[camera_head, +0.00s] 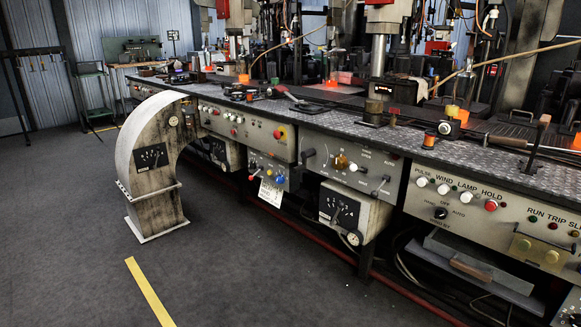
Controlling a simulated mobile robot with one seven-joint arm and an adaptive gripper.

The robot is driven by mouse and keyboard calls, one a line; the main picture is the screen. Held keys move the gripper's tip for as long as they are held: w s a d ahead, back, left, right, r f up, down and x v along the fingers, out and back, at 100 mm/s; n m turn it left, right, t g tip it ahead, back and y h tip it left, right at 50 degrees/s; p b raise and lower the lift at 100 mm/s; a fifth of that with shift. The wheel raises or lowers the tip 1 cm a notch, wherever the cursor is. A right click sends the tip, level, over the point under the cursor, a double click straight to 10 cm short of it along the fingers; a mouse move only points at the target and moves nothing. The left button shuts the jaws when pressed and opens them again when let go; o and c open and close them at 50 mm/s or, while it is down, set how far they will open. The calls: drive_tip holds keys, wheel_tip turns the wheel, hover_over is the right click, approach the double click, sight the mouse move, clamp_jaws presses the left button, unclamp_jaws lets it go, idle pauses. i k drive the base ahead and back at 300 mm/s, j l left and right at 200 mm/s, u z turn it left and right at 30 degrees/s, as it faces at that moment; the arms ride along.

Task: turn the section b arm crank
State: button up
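Crank-like handles show on the front panels of the long bench. One dark handle (307,155) sticks out at the left edge of the middle panel (345,165). Another bent lever with a pale knob end (380,186) is at the right side of that same panel. A smaller dark lever (256,172) is on the panel further left, beside a blue knob. The labels are too small to tell which of these is the section b arm crank. My gripper is not in view, and nothing is seen touching the handles.
A grey curved housing with a dial (152,185) stands on the floor at left, before the bench. A gauge box (343,212) juts out below the middle panel. A red pipe (325,245) runs low along the bench. The dark floor around the yellow line (148,290) is clear.

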sight(310, 153)
drive_tip(key=i+j, duration=0.45)
drive_tip(key=j, duration=0.2)
drive_tip(key=i+j+u, duration=0.1)
drive_tip(key=i+j, duration=0.4)
drive_tip(key=j, duration=0.2)
drive_tip(key=i+j, duration=0.5)
drive_tip(key=k+j+u, duration=0.05)
drive_tip(key=j, duration=0.05)
